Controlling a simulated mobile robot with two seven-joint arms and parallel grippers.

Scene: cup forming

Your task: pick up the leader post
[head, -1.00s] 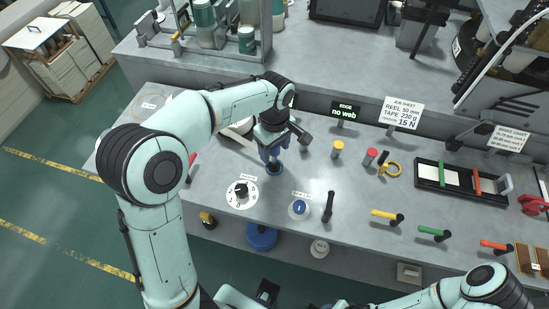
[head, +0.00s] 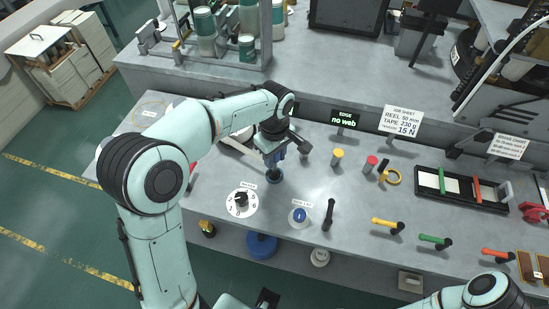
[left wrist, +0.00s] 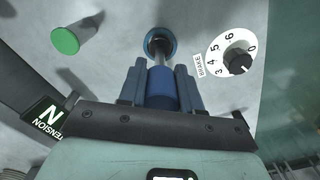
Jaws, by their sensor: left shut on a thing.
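The leader post shows in the left wrist view as a blue knob (left wrist: 162,88) on a short shaft above a round blue socket (left wrist: 160,38). My left gripper (left wrist: 161,90) is shut on the blue knob, one finger on each side. In the head view the same gripper (head: 273,156) stands over the socket (head: 275,176) on the grey bench. I cannot tell whether the shaft's lower end is seated in the socket or raised. My right forearm shows at the lower right of the head view, but its gripper is out of the picture.
The white brake dial (head: 242,204) lies close to the socket, and a blue button (head: 299,215) is to its right. A black lever (head: 328,214), yellow post (head: 337,154) and red post (head: 371,162) stand further right. The edge sign (head: 345,118) is behind.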

